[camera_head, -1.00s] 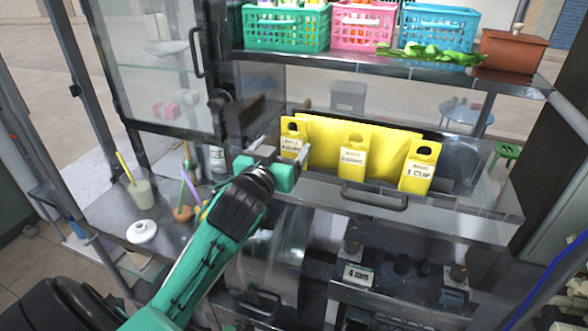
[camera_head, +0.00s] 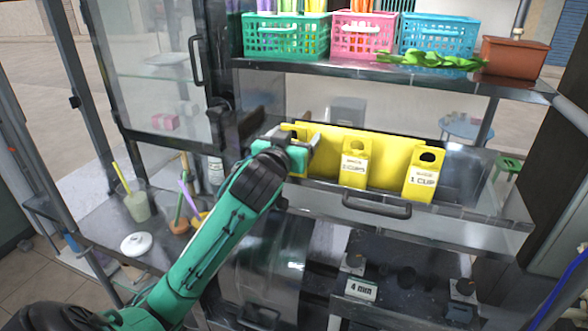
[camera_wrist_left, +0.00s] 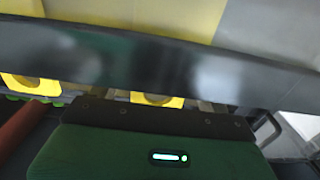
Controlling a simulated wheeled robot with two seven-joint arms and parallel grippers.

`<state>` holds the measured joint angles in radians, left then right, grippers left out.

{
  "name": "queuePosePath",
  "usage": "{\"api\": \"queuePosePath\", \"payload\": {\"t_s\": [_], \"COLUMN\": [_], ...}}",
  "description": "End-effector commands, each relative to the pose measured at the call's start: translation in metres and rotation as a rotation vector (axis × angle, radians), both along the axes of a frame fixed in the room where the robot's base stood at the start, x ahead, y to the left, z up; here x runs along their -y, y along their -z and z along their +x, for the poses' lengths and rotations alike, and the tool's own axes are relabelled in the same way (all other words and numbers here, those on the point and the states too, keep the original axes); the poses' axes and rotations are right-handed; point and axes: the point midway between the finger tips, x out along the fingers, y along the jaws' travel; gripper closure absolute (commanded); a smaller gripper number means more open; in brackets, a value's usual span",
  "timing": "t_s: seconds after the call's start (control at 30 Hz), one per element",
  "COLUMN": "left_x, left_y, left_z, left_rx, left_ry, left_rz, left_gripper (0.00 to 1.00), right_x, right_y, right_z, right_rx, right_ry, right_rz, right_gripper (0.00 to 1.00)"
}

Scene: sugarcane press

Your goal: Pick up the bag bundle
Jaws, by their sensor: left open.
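Yellow labelled bags stand in a metal drawer (camera_head: 460,205) in the head view. The right bag (camera_head: 424,172) reads "1 CUP". The middle bag (camera_head: 355,165) has a smaller label. A wide yellow panel (camera_head: 390,150) stands behind them. My left gripper (camera_head: 298,138) is open at the leftmost bag (camera_head: 300,128), overlapping it and hiding most of it. I cannot tell whether the fingers touch it. In the left wrist view, yellow bag tops with holes (camera_wrist_left: 157,99) show below a dark bar (camera_wrist_left: 200,72). My right gripper is out of view.
Above, a shelf holds green (camera_head: 285,38), pink (camera_head: 362,38) and blue (camera_head: 437,35) baskets and a brown planter (camera_head: 513,56). A glass-doored cabinet stands left. A drink cup (camera_head: 137,205) and white lid (camera_head: 137,244) sit on the lower left counter. The drawer handle (camera_head: 376,205) juts forward.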

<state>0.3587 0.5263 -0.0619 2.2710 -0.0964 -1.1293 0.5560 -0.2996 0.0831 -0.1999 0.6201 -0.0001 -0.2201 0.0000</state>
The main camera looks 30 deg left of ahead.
Motion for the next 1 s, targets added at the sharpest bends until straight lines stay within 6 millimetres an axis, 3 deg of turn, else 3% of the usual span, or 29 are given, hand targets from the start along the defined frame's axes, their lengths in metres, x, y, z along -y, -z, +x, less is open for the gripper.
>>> {"api": "queuePosePath", "payload": {"t_s": [0.17, 0.4, 0.77, 1.0], "left_x": [0.000, 0.000, 0.000, 0.000], "left_y": [0.000, 0.000, -0.002, -0.020], "left_z": [0.000, 0.000, 0.000, 0.000], "left_rx": [0.000, 0.000, 0.001, 0.005], "left_ry": [0.001, 0.001, 0.001, 0.001], "left_rz": [0.000, 0.000, -0.001, -0.001], "left_gripper": [0.24, 0.68, 0.68, 0.68], "right_x": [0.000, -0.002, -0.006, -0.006], "right_y": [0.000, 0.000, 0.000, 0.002], "right_z": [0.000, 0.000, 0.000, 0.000], "right_rx": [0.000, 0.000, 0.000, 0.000], "right_ry": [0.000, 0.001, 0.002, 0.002], "right_rz": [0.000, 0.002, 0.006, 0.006], "right_gripper": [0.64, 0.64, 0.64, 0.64]}}
